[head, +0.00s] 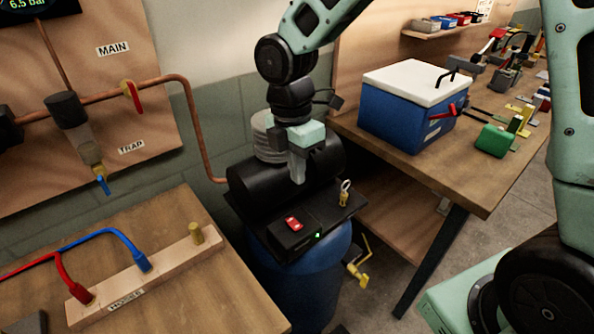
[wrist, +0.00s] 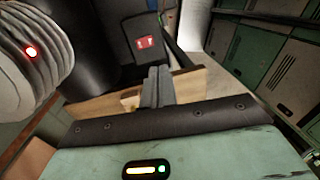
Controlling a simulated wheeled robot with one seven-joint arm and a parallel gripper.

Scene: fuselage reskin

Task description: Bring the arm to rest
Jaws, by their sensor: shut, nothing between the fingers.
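My gripper (head: 297,168) hangs from my arm, pointing down, in front of a black cylindrical tank in the head view. Its fingers are together with nothing between them. In the wrist view the closed fingers (wrist: 157,85) show at the centre. Below the fingertips in the head view is a black box with a red switch (head: 293,223) and a small green light. The red switch also shows in the wrist view (wrist: 145,42). I cannot tell the exact gap between the fingertips and the box.
A blue cooler with a white lid (head: 415,78) stands on the right bench with tools beside it. The black tank (head: 262,188) sits on a blue drum (head: 300,285). A hose rack (head: 160,268) lies on the left table. A copper pipe (head: 196,120) runs along the wall.

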